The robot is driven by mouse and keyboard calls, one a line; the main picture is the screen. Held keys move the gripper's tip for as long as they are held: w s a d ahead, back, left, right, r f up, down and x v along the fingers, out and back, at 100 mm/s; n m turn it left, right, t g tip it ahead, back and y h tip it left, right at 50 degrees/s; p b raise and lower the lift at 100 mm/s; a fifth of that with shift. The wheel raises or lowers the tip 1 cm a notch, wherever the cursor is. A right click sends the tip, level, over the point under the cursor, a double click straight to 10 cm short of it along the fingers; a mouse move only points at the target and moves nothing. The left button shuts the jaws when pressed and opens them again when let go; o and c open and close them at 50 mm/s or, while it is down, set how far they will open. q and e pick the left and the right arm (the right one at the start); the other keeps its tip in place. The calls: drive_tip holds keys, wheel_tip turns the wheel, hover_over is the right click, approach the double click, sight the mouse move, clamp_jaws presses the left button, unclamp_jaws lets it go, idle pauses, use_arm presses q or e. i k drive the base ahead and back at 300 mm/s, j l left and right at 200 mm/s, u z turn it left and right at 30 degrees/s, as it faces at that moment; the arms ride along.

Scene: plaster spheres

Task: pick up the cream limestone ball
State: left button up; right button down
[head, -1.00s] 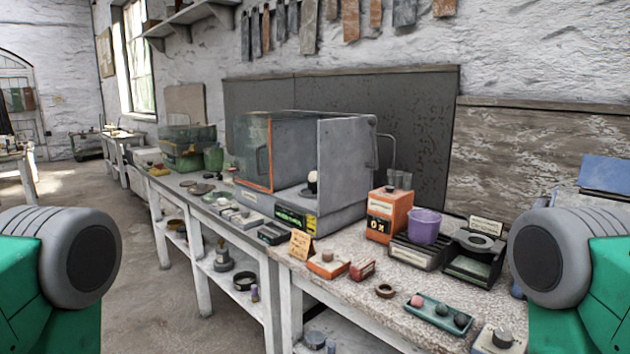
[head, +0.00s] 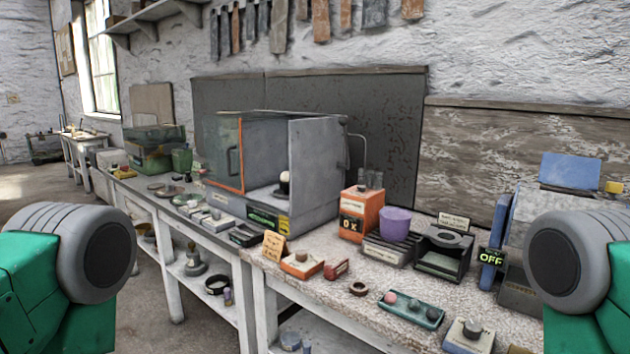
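A cream ball (head: 284,176), which looks like the limestone one, sits on a dark support inside the grey cabinet (head: 315,170) on the bench. The cabinet has a clear, orange-edged pane on its left and a grey panel at its front right. The ball shows through the opening between them. A teal tray (head: 411,310) nearer the front right holds a pinkish ball (head: 389,297) and two darker balls. Only green and grey parts of my two arms show at the left and right edges. Neither gripper is in view.
The speckled bench (head: 340,309) also carries an orange box (head: 361,213), a purple cup (head: 396,223), a black stand (head: 444,252), a dark ring (head: 358,288) and an "OFF" sign (head: 497,257). Open floor (head: 139,321) lies in front, at left.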

sight(285, 176)
drive_tip(key=i+j+z, duration=0.2)
drive_tip(key=z, duration=0.25)
drive_tip(key=i+j+z, duration=0.1)
drive_tip(key=j+z, duration=0.35)
drive_tip(key=i+j+z, duration=0.1)
drive_tip(key=j+z, duration=0.35)
